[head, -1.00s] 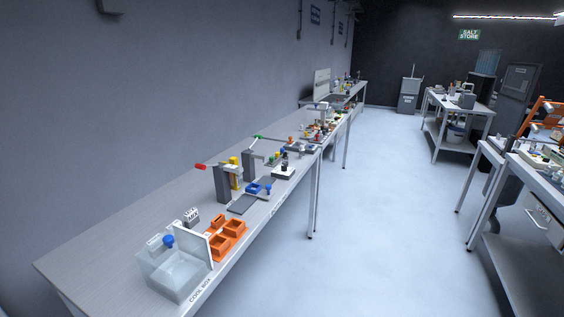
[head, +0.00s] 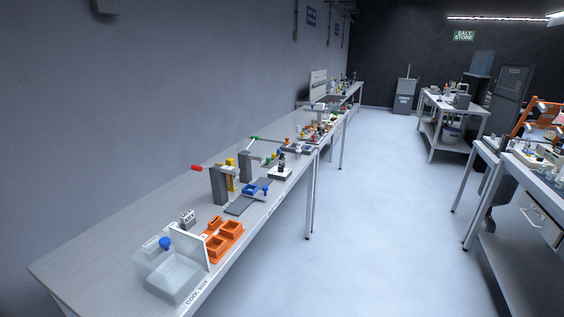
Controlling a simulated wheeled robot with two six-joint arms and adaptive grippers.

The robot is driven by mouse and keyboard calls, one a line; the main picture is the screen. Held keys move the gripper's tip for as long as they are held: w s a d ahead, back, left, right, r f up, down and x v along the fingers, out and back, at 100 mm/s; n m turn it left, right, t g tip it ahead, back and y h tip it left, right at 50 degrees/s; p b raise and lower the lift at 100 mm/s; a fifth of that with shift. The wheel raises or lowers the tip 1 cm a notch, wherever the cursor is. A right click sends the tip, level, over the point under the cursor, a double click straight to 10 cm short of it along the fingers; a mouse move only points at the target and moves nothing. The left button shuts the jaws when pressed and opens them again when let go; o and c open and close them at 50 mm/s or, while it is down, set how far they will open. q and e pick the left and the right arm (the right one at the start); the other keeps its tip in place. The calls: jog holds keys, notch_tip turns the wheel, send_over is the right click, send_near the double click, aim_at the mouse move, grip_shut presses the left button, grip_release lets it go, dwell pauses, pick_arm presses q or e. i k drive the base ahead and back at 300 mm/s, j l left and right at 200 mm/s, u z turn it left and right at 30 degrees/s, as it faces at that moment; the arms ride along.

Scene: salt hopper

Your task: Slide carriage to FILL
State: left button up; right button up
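Neither of my grippers is in the head view. I cannot pick out the carriage for certain, and no FILL mark is legible at this distance. A green SALT STORE sign (head: 463,36) hangs on the dark far wall. Below it, a table (head: 433,98) holds several small items, among them a grey box-shaped piece (head: 462,101), too small to make out.
A long bench on the left holds a clear cool box (head: 165,283), an orange tray (head: 228,240), a blue piece (head: 250,190) and lever stands. Another bench (head: 517,187) stands at right. A grey bin (head: 404,98) is at the back. The floor (head: 370,220) between is clear.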

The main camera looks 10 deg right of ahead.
aim_at(251, 192)
jog(key=i+l+u, duration=0.15)
jog(key=u, duration=0.25)
jog(key=i+l+u, duration=0.2)
jog(key=u, duration=0.25)
jog(key=i+l, duration=0.2)
jog(key=l, duration=0.15)
jog(key=i+l+u, duration=0.1)
jog(key=l, duration=0.2)
jog(key=i+l+u, duration=0.1)
jog(key=l, duration=0.25)
jog(key=i+l, duration=0.25)
jog(key=l, duration=0.15)
jog(key=i+l+u, duration=0.1)
jog(key=l, duration=0.25)
jog(key=i+l, duration=0.2)
jog(key=l, duration=0.15)
jog(key=i+l+u, duration=0.15)
jog(key=l, duration=0.25)
jog(key=i+l, duration=0.15)
jog(key=l, duration=0.25)
